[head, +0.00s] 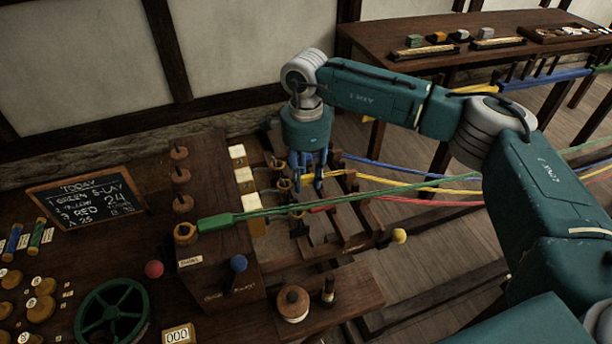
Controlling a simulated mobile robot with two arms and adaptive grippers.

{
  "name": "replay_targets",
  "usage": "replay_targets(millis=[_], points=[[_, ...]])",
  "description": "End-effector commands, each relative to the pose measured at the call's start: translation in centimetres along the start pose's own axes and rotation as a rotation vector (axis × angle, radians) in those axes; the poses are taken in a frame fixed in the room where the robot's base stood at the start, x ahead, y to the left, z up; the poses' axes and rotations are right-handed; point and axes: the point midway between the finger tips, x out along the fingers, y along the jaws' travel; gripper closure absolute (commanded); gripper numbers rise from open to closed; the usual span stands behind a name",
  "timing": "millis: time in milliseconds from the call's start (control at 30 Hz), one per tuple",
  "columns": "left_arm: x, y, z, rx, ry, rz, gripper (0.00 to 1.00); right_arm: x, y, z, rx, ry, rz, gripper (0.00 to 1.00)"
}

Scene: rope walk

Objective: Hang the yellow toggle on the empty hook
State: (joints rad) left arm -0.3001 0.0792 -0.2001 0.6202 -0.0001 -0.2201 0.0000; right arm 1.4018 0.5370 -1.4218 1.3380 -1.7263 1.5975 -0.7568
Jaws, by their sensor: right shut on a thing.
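My right gripper (306,173) is in the middle of the view, pointing down over the dark wooden rope frame. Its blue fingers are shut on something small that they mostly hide. The yellow rope (420,186) runs from the right up to these fingers, so the held thing appears to be the yellow toggle; its body cannot be made out. Small hooks (283,184) sit in a row just left of and below the fingers; which one is empty is too small to tell. My left gripper is out of view.
A green toggle (215,222) on a green rope lies across the wooden box at left. Blue rope (400,168) and red rope (430,202) run close by. A chalkboard (85,199) is at left.

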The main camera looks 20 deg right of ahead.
Motion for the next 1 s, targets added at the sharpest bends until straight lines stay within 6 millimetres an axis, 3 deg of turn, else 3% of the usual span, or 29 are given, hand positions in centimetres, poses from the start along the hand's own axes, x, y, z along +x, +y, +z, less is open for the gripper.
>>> replay_targets(millis=[467,500,600,1000], points=[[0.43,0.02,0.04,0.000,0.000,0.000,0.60,0.10,0.02,0.04,0.000,-0.001,0.000,0.89],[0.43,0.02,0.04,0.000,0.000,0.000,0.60,0.10,0.02,0.04,0.000,-0.001,-0.001,0.65],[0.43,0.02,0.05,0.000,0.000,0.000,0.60,0.10,0.02,0.03,0.000,-0.001,-0.001,0.49],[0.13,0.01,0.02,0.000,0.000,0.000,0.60,-0.40,0.01,0.02,0.000,0.000,-0.001,0.49]])
